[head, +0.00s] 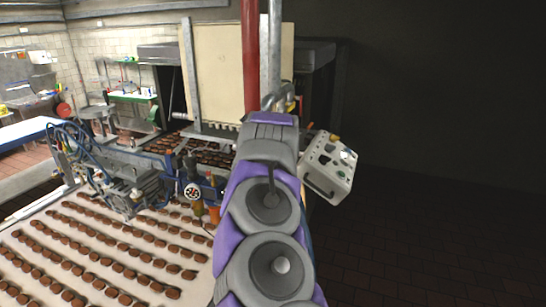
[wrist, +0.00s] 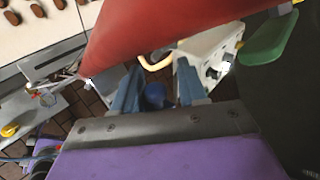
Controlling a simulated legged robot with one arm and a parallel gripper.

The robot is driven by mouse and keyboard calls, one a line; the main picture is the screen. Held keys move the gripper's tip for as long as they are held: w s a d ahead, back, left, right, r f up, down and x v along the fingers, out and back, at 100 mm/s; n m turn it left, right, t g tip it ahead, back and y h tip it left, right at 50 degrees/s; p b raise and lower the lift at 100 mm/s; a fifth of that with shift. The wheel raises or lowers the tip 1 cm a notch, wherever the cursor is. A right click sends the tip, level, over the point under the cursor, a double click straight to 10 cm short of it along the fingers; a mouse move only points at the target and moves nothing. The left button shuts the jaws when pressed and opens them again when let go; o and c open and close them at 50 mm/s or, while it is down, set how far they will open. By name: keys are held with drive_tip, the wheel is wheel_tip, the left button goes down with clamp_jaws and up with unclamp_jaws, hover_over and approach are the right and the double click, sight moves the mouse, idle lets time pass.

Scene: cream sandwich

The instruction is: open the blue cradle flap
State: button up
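My gripper (wrist: 160,64) shows in the wrist view with its two blue-grey fingers apart, and nothing is held between the tips. A small dark blue rounded thing (wrist: 155,94) shows between the fingers near their base; I cannot tell whether it is part of the blue cradle flap. No flap can be made out for sure in either view. In the head view my purple and grey arm reaches up the middle and hides my gripper and what lies straight ahead of it.
A red pipe (head: 250,55) stands upright beyond my arm; it crosses close above the fingers in the wrist view (wrist: 150,35). A white control box (head: 328,168) is right of the arm. A conveyor (head: 50,222) with rows of brown biscuits lies left. The floor at right is clear.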

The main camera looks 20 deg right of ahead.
drive_tip(key=shift+s+a+r, duration=0.1)
drive_tip(key=shift+s+r, duration=0.25)
drive_tip(key=shift+s, duration=0.2)
drive_tip(key=shift+a, duration=0.35)
drive_tip(key=shift+s+a+r, duration=0.15)
drive_tip(key=shift+s+r, duration=0.05)
drive_tip(key=shift+r, duration=0.05)
drive_tip(key=v, duration=0.5)
drive_tip(key=b+v, duration=0.1)
drive_tip(key=v, duration=0.4)
drive_tip(key=shift+s+r+b, duration=0.2)
drive_tip(key=shift+s+b, duration=0.1)
